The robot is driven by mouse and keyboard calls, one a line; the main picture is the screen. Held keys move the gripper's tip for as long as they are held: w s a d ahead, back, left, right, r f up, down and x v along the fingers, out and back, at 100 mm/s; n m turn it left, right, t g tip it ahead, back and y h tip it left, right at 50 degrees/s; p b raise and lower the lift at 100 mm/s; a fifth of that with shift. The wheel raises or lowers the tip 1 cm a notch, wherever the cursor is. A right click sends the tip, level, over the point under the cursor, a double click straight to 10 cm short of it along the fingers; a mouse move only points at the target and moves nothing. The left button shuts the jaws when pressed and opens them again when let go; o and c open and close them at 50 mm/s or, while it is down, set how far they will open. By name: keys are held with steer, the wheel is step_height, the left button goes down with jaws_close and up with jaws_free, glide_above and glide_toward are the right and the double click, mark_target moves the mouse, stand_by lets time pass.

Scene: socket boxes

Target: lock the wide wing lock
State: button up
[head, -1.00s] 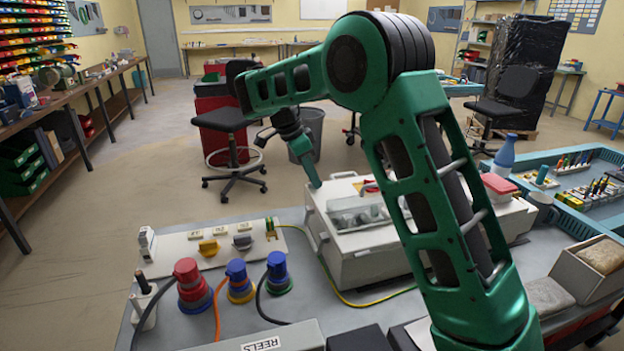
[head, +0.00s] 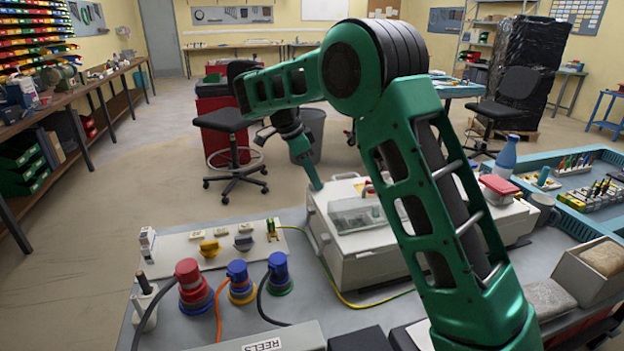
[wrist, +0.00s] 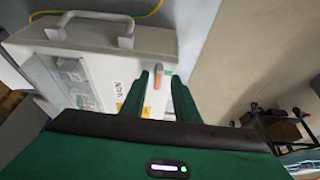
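The pale grey socket box (head: 375,268) stands on the bench in the head view, with a clear cover on top. In the wrist view the same box (wrist: 145,50) shows a white carry handle and a labelled face. A small orange and grey part (wrist: 157,78), possibly the wing lock, sits at the box's edge, between the fingertips in the picture. My gripper (wrist: 163,80) is open, with its two green fingers apart on either side of that part. I cannot tell whether they touch it.
A yellow-green cable (head: 345,298) runs along the bench. A blue tray (head: 590,215) with tools and a blue bottle (head: 505,152) are on the right.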

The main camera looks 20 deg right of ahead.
steer(key=shift+r, duration=0.15)
steer(key=v, duration=1)
steer(key=shift+a+r, duration=0.2)
steer(key=shift+a, duration=0.05)
steer(key=shift+w, duration=0.1)
